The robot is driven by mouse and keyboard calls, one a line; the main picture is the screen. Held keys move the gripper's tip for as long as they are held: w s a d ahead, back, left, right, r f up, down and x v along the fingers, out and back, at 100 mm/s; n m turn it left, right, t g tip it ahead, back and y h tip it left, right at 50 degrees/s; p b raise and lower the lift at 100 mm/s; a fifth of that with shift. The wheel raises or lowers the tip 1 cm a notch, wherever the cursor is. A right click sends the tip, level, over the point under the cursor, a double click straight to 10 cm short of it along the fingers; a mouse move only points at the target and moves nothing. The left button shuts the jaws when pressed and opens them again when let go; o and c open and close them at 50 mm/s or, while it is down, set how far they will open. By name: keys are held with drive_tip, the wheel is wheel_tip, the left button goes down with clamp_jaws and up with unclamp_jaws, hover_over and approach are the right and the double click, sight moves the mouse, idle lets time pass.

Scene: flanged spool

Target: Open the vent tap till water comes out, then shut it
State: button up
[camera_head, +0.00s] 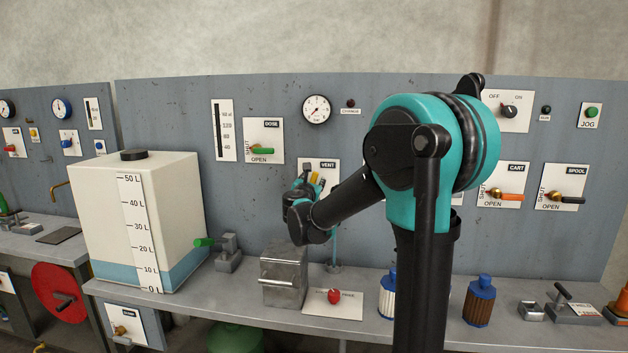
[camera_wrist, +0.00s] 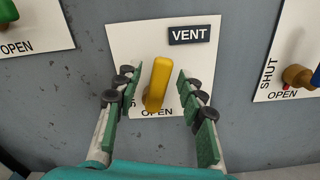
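The vent tap's yellow handle (camera_wrist: 158,84) stands out from a white plate (camera_wrist: 200,60) marked VENT in the wrist view. The handle is near upright in that picture, its lower end over the word OPEN. The plate's SHUT marking is not readable there. My gripper (camera_wrist: 157,80) is open, one green-padded finger on each side of the handle.
Below the vent, a thin pale-blue vertical line (camera_head: 335,242) runs down to a small bench fitting (camera_head: 333,267); I cannot tell if it is tube or water. A metal box (camera_head: 284,275), a red knob (camera_head: 334,296) and a white tank (camera_head: 150,215) stand nearby.

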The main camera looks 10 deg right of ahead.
drive_tip(key=shift+x, duration=0.85)
drive_tip(key=shift+c, duration=0.2)
clamp_jaws()
